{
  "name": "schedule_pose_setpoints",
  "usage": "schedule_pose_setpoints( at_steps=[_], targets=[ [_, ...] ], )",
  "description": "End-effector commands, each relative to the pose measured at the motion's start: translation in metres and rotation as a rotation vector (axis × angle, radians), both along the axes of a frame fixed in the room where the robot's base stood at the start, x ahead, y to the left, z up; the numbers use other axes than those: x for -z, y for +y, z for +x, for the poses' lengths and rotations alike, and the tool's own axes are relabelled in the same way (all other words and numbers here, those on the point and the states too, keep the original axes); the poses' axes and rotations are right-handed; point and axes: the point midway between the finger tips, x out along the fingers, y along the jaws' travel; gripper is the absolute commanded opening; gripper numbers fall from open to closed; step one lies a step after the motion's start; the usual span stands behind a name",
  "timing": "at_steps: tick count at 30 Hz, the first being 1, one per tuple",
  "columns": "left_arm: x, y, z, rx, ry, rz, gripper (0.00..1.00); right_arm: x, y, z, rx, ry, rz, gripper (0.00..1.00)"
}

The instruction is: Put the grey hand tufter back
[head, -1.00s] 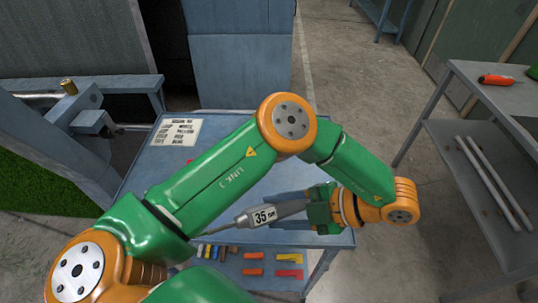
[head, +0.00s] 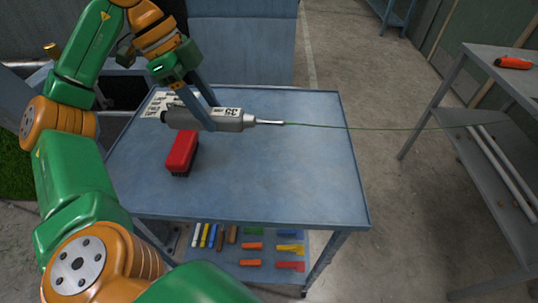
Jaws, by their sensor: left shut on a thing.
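The grey hand tufter (head: 234,120) shows near the back left of the blue cart top, with its needle pointing right. It has a white label reading 35, seen upside down. A thin green yarn (head: 400,128) runs from the needle tip to the right, across the gap toward the grey bench. My left gripper (head: 212,118) is shut on the tufter's body, coming from above and behind. I cannot tell whether the tufter touches the cart top. My right gripper is not in view.
A red block-like brush (head: 182,153) lies on the cart top (head: 290,180), just in front of the tufter. A printed card (head: 160,104) lies at the back left corner, partly covered. The lower shelf (head: 225,268) holds several coloured pieces. A grey bench (head: 480,66) stands right.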

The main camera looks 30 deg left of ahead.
Motion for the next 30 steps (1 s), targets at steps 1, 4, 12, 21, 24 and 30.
schedule_pose_setpoints(
  at_steps=[1,4,12,21,24,30],
  targets=[
    [0.002,0.001,0.002,-0.023,-0.006,0.005,0.00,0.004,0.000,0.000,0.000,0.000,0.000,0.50],
    [0.011,-0.012,0.020,-0.033,-0.006,0.008,0.00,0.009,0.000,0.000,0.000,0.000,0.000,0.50],
    [0.056,-0.058,0.084,-0.034,0.001,0.008,0.00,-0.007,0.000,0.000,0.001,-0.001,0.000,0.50],
    [0.101,-0.078,0.112,-0.034,0.000,0.007,0.00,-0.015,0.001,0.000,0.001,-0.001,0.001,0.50],
    [0.119,-0.077,0.112,-0.035,-0.001,0.008,0.00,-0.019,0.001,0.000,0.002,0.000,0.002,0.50],
    [0.127,-0.077,0.112,-0.034,-0.005,0.006,0.00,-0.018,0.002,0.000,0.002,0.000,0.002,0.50]
  ],
)
